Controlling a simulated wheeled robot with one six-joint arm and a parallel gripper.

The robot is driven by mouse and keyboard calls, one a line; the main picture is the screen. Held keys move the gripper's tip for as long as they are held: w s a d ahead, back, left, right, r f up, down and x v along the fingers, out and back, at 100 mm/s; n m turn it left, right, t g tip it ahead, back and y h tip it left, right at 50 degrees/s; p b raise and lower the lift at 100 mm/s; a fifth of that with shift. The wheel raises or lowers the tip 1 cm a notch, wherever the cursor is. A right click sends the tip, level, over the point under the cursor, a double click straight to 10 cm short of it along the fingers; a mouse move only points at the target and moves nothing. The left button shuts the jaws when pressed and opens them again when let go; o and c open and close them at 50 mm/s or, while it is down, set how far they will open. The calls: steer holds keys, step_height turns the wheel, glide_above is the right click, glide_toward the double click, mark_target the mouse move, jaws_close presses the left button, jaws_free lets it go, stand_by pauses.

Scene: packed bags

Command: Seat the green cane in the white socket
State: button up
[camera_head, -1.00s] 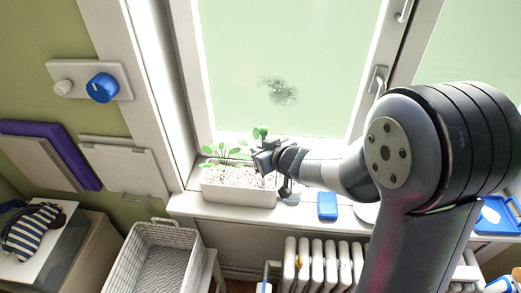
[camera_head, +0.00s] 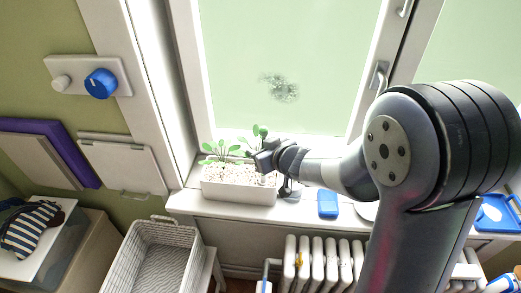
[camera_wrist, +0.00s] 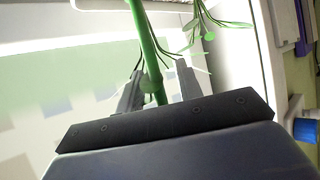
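A green cane (camera_wrist: 147,50) runs between the two fingers of my gripper (camera_wrist: 159,67) in the wrist view, its lower end near the palm. The fingers stand apart, with a visible gap on the cane's right side, so my gripper looks open around it. In the head view my gripper (camera_head: 264,163) is over the right end of a white planter (camera_head: 238,196) on the windowsill. The cane is not clear there, being small and partly hidden by the gripper. I cannot pick out the white socket for certain.
Leafy green plants (camera_head: 222,152) grow in the planter, close to my gripper. The window stands just behind. A blue box (camera_head: 327,204) lies on the sill to the right. A white basket (camera_head: 160,257) is below left, and a radiator (camera_head: 318,265) is below the sill.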

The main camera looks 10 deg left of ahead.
steer(key=p+v, duration=0.2)
steer(key=v, duration=0.8)
steer(key=shift+s+d+r, duration=0.15)
steer(key=shift+s+d, duration=0.1)
steer(key=b+x, duration=0.1)
steer(key=x, duration=0.9)
steer(key=shift+w+a+r, duration=0.25)
steer(key=shift+r, duration=0.1)
steer(key=shift+f, duration=0.1)
